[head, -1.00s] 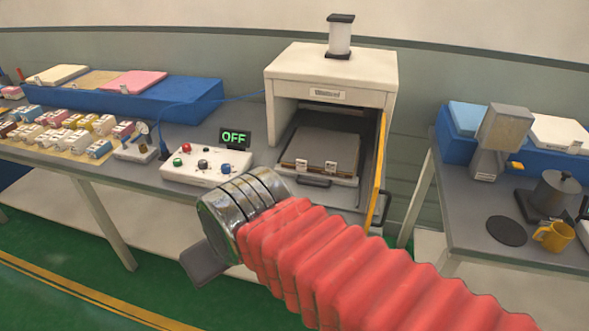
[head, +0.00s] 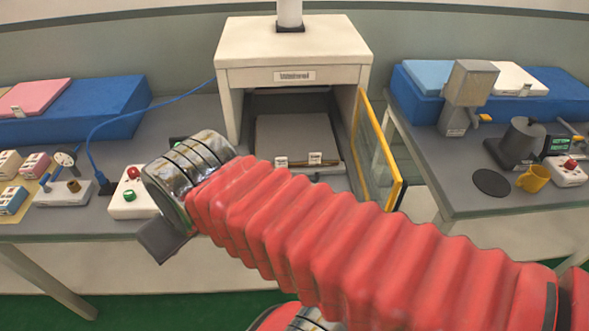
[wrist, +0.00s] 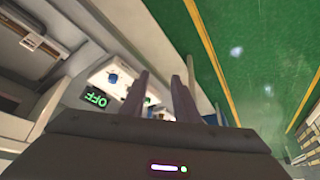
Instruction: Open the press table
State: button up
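The press (head: 294,50) is a white housing at the back of the bench in the head view. Its yellow-framed door (head: 378,150) stands swung open to the right. The press table (head: 295,135), a grey plate, lies inside the housing with two small labelled blocks at its front edge. My red arm hides part of the area in front of it. My gripper (wrist: 162,76) shows two dark fingers apart with nothing between them in the wrist view. In the head view, my wrist is in front of and left of the press, and the fingers cannot be made out.
A control box (head: 130,195) with red and green buttons is partly behind my wrist; its OFF display (wrist: 95,97) shows in the wrist view. A blue cable (head: 150,105) runs to the press.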

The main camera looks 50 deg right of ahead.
jog(key=shift+w, duration=0.4)
jog(key=w+d+m+g+h, duration=0.1)
jog(key=w+d+m, duration=0.1)
jog(key=d+m, duration=0.7)
jog(key=w+d+m+g+h, duration=0.1)
jog(key=w+d+m, duration=0.2)
jog(key=d+m, duration=0.55)
jog(key=s+d+f+m+g, duration=0.1)
jog(key=s+d+f+m, duration=0.1)
jog(key=d+m, duration=0.3)
jog(key=s+d+f+m+g, duration=0.1)
jog(key=d+m, duration=0.4)
jog(key=d, duration=0.8)
jog(key=shift+s+f, duration=0.55)
jog(key=shift+s, duration=0.5)
jog(key=shift+f+y, duration=0.15)
jog(key=shift+y, duration=0.15)
